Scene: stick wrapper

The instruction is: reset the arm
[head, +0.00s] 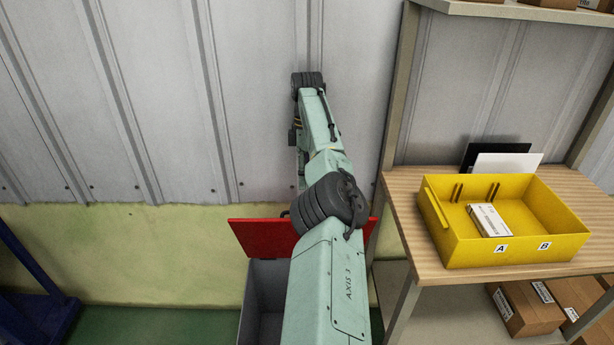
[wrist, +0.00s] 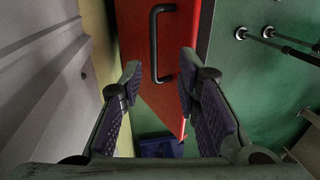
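My arm (head: 325,260) reaches up from the bottom middle of the head view toward the grey corrugated wall. My gripper (wrist: 160,68) shows in the wrist view with its two purple-padded fingers apart and nothing between them. In the head view the fingers cannot be made out. A red lid (head: 262,238) is raised at the back of a grey bin (head: 266,290), partly hidden behind my arm. In the wrist view a red panel (wrist: 180,75) with a black handle (wrist: 155,45) lies beyond the fingers, apart from them.
A wooden-topped table (head: 410,222) stands at the right. It carries a yellow tray (head: 450,222) marked A and B, with a white box (head: 488,220) inside. Cardboard boxes (head: 526,308) lie on the shelf below. A blue frame (head: 30,280) stands at the far left.

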